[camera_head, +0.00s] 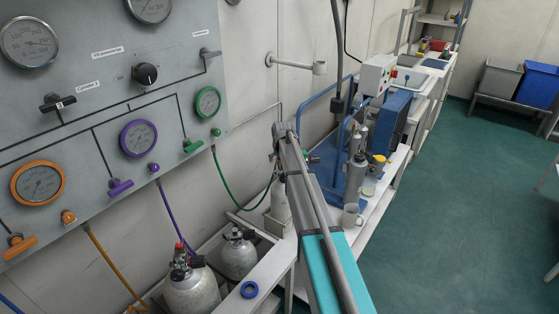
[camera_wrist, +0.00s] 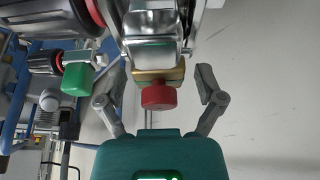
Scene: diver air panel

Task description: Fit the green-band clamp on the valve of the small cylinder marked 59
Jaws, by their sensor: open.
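In the wrist view my gripper (camera_wrist: 160,98) is open, its two grey fingers spread. A red knob (camera_wrist: 158,97) on a brass piece lies between them, with a gap to each finger. Above it is a shiny metal fitting (camera_wrist: 153,28); I cannot tell whether this is clamp or valve. In the head view a small pale cylinder (camera_head: 280,203) stands under my arm's far end, partly hidden. The green hose (camera_head: 229,190) runs from the panel towards its top. No number 59 is readable.
Two grey cylinders (camera_head: 192,291) (camera_head: 239,258) stand in the bench at lower left, near a blue ring (camera_head: 249,289). The gauge panel (camera_head: 100,120) is at left. The green floor (camera_head: 455,200) is clear.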

